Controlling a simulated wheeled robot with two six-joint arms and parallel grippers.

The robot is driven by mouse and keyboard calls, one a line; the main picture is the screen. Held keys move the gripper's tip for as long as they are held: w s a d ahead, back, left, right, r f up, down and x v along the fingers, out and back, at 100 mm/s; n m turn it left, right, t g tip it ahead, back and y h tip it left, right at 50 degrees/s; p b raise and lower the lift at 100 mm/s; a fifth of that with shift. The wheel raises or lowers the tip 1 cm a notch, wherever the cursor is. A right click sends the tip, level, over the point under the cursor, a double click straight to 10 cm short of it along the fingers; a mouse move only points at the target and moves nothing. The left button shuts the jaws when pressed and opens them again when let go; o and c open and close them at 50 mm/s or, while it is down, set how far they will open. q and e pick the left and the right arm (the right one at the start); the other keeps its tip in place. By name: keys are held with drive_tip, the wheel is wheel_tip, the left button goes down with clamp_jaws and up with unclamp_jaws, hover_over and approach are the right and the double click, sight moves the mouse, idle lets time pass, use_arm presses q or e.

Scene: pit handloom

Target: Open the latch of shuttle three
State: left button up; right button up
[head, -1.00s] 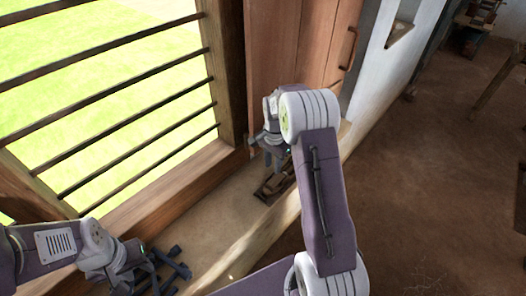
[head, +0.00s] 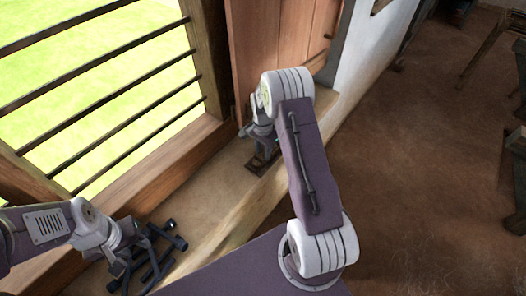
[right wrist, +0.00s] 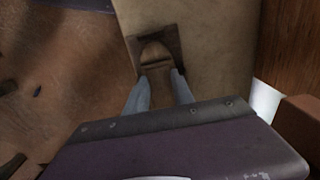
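A small dark wooden piece (head: 258,165) lies on the sill under my right gripper (head: 262,143) in the head view, mostly hidden by the gripper. In the right wrist view it shows as a dark square base (right wrist: 170,34) with a rounded brown block (right wrist: 155,52) on it. I cannot tell whether it is shuttle three, and no latch can be made out. My right gripper's two grey fingers (right wrist: 159,85) stand apart, with brown wood showing between them; no clear grip shows. My left gripper (head: 152,262) hangs at the lower left with its dark fingers spread, seemingly empty.
The pale sill (head: 215,190) runs beneath a barred window (head: 110,95). A wooden shutter (head: 270,50) stands close behind my right gripper, beside a white wall (head: 365,55). The brown floor (head: 420,170) at the right is open, with wooden furniture (head: 495,45) at the far right.

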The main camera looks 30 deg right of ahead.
clamp_jaws()
drive_tip(key=shift+n, duration=0.3)
drive_tip(key=n+p, duration=0.1)
drive_tip(key=n, duration=0.1)
drive_tip(key=shift+r+n, duration=0.15)
drive_tip(key=shift+n, duration=0.15)
drive_tip(key=n+p, duration=0.1)
drive_tip(key=n, duration=0.3)
drive_tip(key=shift+n, duration=0.3)
drive_tip(key=n+p, duration=0.1)
drive_tip(key=n, duration=0.4)
drive_tip(key=n+p, duration=0.1)
drive_tip(key=n, duration=0.4)
